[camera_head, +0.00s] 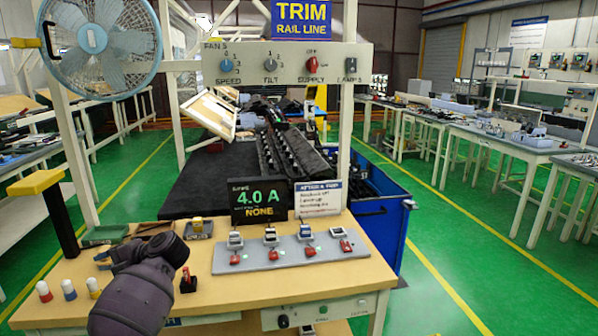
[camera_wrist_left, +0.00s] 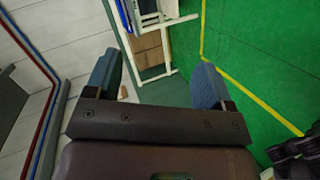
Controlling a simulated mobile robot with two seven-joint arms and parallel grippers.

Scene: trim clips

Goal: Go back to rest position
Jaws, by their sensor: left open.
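My left arm (camera_head: 140,288) comes in from the bottom left in the head view, in front of the wooden workbench. Beyond the fingers lie green floor and a white-framed rack (camera_wrist_left: 158,20). My right gripper is in neither view.
The workbench (camera_head: 235,287) carries a grey strip (camera_head: 291,257) with several small switch-like units, a "4.0 A NONE" display (camera_head: 259,204), a white sign (camera_head: 318,198), and several capped pegs (camera_head: 69,290). A fan (camera_head: 100,45) stands upper left. A blue bin (camera_head: 385,225) stands right; green floor lies beyond.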

